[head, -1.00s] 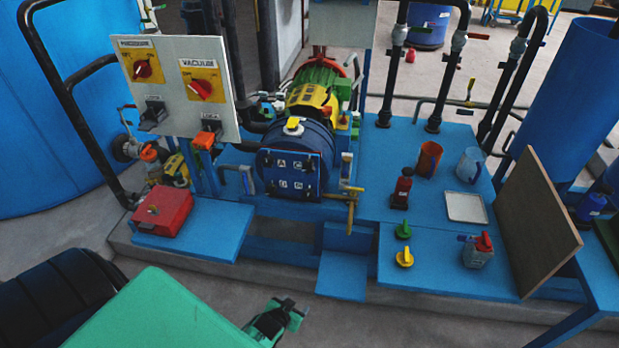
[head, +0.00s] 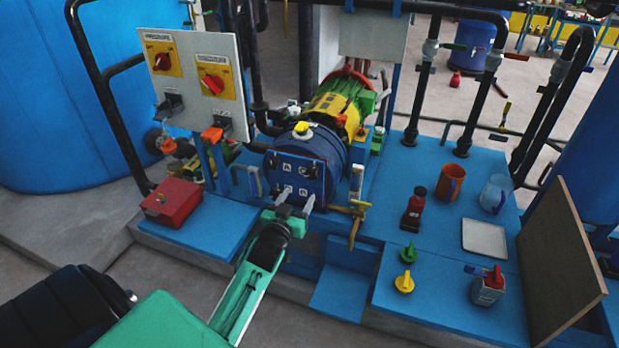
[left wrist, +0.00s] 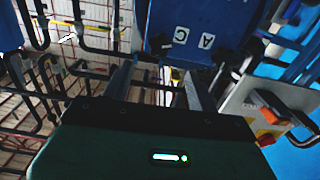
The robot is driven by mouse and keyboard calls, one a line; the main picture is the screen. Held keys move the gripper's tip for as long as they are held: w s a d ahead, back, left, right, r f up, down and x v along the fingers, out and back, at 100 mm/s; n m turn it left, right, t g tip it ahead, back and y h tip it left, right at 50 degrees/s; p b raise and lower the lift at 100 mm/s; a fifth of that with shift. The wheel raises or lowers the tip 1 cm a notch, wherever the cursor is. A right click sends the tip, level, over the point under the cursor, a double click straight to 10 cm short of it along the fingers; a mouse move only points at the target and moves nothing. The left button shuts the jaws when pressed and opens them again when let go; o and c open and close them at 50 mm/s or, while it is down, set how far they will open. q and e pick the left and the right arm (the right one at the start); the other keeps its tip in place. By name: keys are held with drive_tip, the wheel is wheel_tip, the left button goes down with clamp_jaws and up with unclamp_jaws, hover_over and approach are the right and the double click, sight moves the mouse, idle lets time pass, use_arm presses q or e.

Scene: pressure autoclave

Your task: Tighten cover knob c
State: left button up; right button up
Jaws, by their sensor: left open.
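In the left wrist view the cover (left wrist: 190,15) is at the top, with labels C (left wrist: 181,35) and A (left wrist: 207,41). A dark knob (left wrist: 160,43) sits beside label C, beyond the fingertips. Another dark knob (left wrist: 222,56) is beside A. My left gripper (head: 295,209) is open in front of the cover; its fingers also show in the left wrist view (left wrist: 158,80). Contact with a knob cannot be seen. My right gripper is out of view.
A panel with two red switches (head: 205,85) and a red box (head: 171,202) stand left of the vessel. A brass valve (head: 353,212) is close right of the cover.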

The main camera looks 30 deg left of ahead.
sight(311, 175)
use_arm(q)
drive_tip(key=x, duration=1)
drive_tip(key=shift+w+d+p, duration=0.1)
drive_tip(key=shift+p, duration=0.2)
drive_tip(key=c, duration=1)
